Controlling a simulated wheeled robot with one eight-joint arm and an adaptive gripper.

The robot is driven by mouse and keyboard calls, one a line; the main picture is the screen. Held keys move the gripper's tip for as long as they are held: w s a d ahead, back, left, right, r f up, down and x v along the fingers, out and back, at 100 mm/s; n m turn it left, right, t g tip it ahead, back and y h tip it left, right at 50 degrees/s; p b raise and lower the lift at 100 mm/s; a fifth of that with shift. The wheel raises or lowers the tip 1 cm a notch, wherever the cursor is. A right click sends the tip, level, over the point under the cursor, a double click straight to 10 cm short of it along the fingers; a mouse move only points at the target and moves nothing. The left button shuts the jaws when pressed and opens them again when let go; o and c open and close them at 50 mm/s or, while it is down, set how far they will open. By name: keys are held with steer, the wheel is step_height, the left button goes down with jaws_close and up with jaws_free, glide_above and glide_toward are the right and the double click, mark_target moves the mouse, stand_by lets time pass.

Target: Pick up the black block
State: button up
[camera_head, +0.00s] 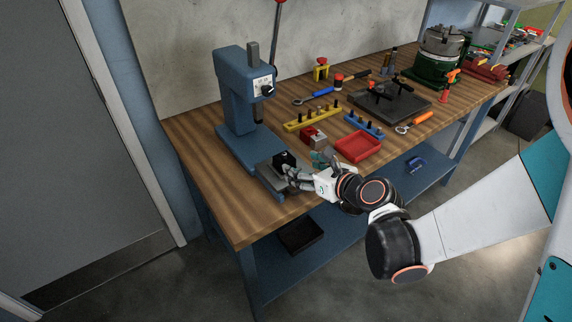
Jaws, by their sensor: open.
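The black block (284,160) is a small dark cube on the grey base plate (266,178) at the front of the blue press. My gripper (290,172) is open, right beside the block at its near right side. The fingers overlap the block's lower edge in this view. I cannot tell whether they touch it or straddle it. My wrist and forearm come in from the right over the bench's front edge.
The blue press (235,95) stands just behind the block. A red-and-grey block (313,137), a red tray (358,146) and yellow (312,119) and blue (364,125) holders lie to the right. Bare wooden bench top (215,195) is free at the left front.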

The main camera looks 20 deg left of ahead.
mark_target(286, 158)
steer(key=shift+a+r+b+x, duration=0.1)
steer(key=shift+b+x, duration=0.25)
steer(key=shift+x, duration=0.75)
steer(key=shift+a+r+b+x, duration=0.15)
steer(key=shift+b+x, duration=0.25)
steer(key=shift+x, duration=0.75)
steer(key=shift+a+r+b+x, duration=0.1)
steer(key=shift+b+x, duration=0.25)
steer(key=shift+x, duration=0.75)
steer(key=shift+s, duration=0.15)
steer(key=shift+d, duration=0.1)
steer(key=shift+c, duration=0.6)
steer(key=c, duration=1.2)
